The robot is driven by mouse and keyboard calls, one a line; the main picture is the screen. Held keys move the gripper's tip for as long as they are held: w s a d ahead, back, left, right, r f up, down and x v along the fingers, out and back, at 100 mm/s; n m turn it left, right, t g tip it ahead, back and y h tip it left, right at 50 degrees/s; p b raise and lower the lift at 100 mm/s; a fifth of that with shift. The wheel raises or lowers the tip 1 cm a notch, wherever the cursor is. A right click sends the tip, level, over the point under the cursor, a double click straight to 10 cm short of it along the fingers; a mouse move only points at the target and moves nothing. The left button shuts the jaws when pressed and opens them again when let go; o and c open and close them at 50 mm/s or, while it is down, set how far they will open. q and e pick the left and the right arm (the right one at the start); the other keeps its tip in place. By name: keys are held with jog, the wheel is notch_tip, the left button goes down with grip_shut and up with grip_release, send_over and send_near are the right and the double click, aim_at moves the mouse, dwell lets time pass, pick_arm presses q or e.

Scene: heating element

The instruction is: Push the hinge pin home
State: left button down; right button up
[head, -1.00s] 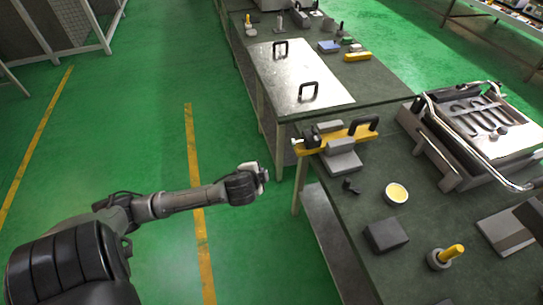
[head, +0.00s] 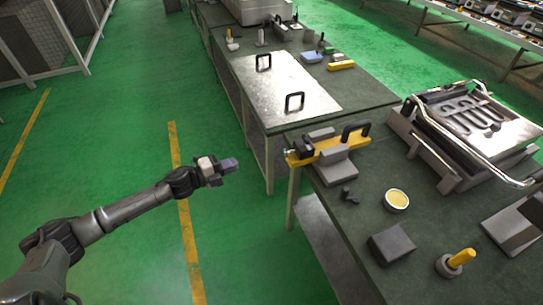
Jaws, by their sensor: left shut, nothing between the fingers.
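A yellow bar with a black handle, held in a grey block fixture (head: 335,158), sits at the near bench's far left corner. A small silver pin end (head: 289,153) seems to stick out of the bar's left end, over the bench edge. It is too small to tell how far it is in. My left gripper (head: 230,165) is shut and empty. It hangs over the green floor, left of the fixture and apart from it, pointing right toward the bar's left end. My right gripper is not in view.
The near bench (head: 345,222) holds a dark block (head: 391,244), a yellow-filled cup (head: 396,200), a yellow peg in a round base (head: 456,262) and a heating-element tray (head: 475,125). A metal plate with handles (head: 285,82) lies on the bench behind. The floor left of the benches is clear.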

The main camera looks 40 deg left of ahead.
pick_arm(q)
jog(key=shift+s+d+r+m+g+h, duration=0.15)
jog(key=shift+s+d+r+m+h, duration=0.1)
jog(key=shift+d+m+h, duration=0.35)
jog(key=shift+s+d+r+m+g+h, duration=0.15)
jog(key=shift+s+d+r+m+h, duration=0.05)
jog(key=shift+d+m+h, duration=0.35)
jog(key=b, duration=0.2)
send_near(283, 154)
jog(key=x, duration=0.5)
jog(key=shift+w+f, duration=0.3)
jog(key=shift+w, duration=0.05)
jog(key=shift+b+x, duration=0.3)
jog(key=shift+x, duration=0.7)
